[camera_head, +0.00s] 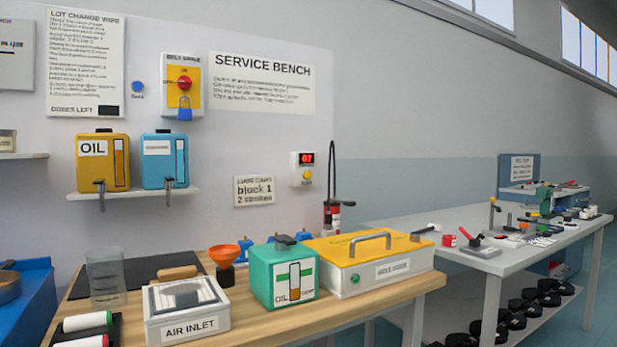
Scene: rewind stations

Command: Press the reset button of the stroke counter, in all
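The stroke counter (303,160) is a small white box on the wall, above the back of the wooden bench. Neither of my grippers shows in the head view.
On the wooden bench (385,296) stand a yellow-lidded box (368,283), a green oil box (265,290), an orange funnel (224,258) and an air inlet box (187,331). A black hose (332,160) rises right of the counter. A grey table (470,265) stands at right.

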